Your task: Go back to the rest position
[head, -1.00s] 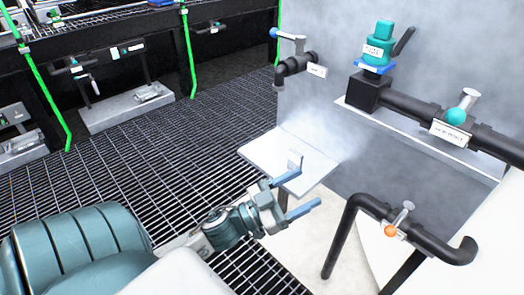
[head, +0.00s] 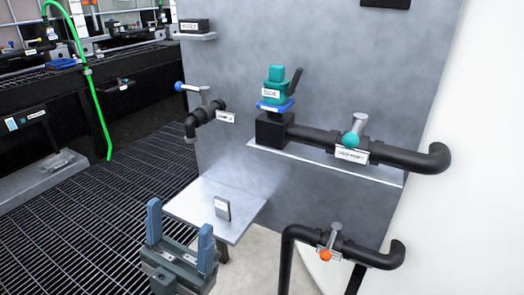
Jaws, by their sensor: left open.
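My left gripper (head: 180,220) is at the bottom of the head view, below and left of the middle. Its two blue-grey fingers point up and stand wide apart, with nothing between them. It shows in front of the near left edge of a pale metal shelf (head: 190,203). A small grey upright plate (head: 222,208) stands on that shelf, to the right of the fingers and apart from them. My right gripper is not in view.
A grey panel (head: 330,60) carries a black pipe with a teal-knobbed valve (head: 350,140), a teal-and-blue fitting (head: 275,90) and a blue-handled tap (head: 205,115). A lower pipe with an orange-knobbed valve (head: 325,255) stands at right. Dark grating (head: 80,235) lies open at left.

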